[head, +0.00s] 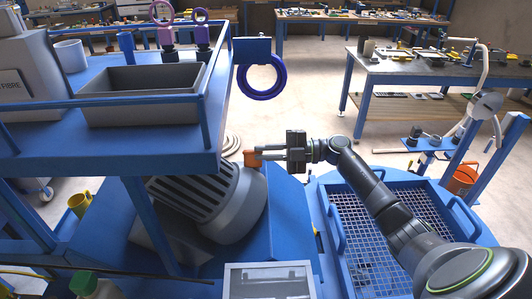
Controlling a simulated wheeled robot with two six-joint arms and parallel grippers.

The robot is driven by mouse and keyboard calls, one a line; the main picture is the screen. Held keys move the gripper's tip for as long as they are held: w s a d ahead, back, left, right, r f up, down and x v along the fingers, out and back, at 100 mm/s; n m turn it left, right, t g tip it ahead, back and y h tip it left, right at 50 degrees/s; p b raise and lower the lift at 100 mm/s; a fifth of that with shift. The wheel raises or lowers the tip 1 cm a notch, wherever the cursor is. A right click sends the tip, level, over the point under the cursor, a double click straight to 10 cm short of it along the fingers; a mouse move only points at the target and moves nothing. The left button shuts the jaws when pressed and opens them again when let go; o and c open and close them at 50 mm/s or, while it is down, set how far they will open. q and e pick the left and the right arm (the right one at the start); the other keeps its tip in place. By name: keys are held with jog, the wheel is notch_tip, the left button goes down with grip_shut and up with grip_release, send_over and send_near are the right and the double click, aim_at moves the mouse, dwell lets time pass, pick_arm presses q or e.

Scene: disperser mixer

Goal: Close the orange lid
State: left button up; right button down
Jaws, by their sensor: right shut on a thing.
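A small orange part (249,158), the only lid-like orange piece I see, sits at the upper edge of the grey ribbed motor-like housing (218,200). My right gripper (264,154) comes in from the right, its fingers pointing left, and is shut on this orange part. The fingers hide some of it, so its full shape and how far it is closed cannot be told. My left gripper is not in view.
A blue frame with a shelf holding a grey tray (143,108) stands at the upper left. A blue mesh-floored tray (380,213) lies under my right arm. An orange bucket (462,180) stands at the right.

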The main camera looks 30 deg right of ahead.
jog(key=shift+w+d+f+m+p, duration=0.35)
jog(key=shift+w+m, duration=0.35)
jog(key=shift+m, duration=1.05)
jog(key=shift+w+d+f+m+p, duration=0.2)
jog(key=shift+w+d+m+p, duration=0.4)
jog(key=shift+m, duration=1.1)
jog(key=shift+w+d+f+m+p, duration=0.1)
jog(key=shift+w+f+m+p, duration=0.2)
jog(key=shift+w+m, duration=1)
jog(key=shift+s+m, duration=0.45)
jog(key=shift+m, duration=0.1)
jog(key=c, duration=1.8)
grip_release()
jog(key=shift+w+f, duration=0.1)
jog(key=shift+f, duration=0.05)
